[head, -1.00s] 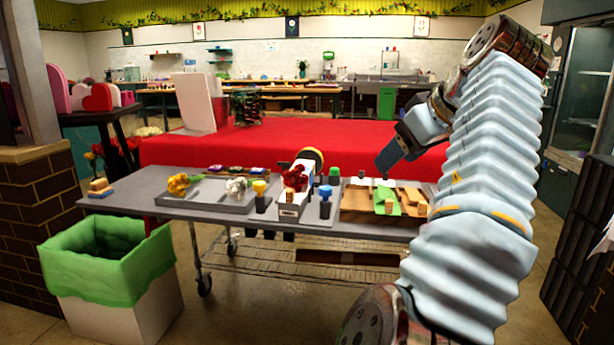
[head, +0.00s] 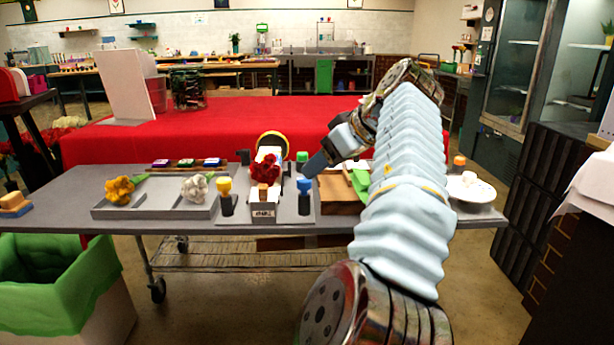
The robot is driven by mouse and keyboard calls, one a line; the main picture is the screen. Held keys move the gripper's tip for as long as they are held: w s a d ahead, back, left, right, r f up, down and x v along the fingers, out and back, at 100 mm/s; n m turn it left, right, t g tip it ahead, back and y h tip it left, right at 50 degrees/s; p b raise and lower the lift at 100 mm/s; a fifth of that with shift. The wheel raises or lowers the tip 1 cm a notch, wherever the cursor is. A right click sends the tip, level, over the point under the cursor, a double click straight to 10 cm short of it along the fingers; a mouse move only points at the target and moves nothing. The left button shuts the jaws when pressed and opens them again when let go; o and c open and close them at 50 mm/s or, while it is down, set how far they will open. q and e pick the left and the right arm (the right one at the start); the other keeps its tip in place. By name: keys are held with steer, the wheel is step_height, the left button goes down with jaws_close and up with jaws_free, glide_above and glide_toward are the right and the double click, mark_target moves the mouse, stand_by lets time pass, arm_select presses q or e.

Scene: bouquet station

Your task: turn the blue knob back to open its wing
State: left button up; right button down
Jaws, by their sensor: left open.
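The blue knob (head: 304,185) sits on a dark post on a grey plate, right of a white labelled block (head: 262,211). A red flower (head: 265,168) lies over that block, in front of a roll with a yellow rim (head: 272,142). A yellow knob (head: 224,187) stands left of the block and a green knob (head: 302,157) stands behind the blue one. Contact cannot be told. The blue knob's wing cannot be made out. My right gripper is out of view.
A grey tray (head: 155,213) holds a yellow flower (head: 120,190) and a white flower (head: 194,187). A wooden box (head: 338,196) stands right of the blue knob, partly behind my arm. A white dish (head: 471,190) is at the table's right end. A green-lined bin (head: 45,290) stands front left.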

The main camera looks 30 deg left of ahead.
mark_target(304, 187)
arm_select(q)
steer(key=x, duration=0.6)
steer(key=c, duration=1)
steer(key=shift+c, duration=0.2)
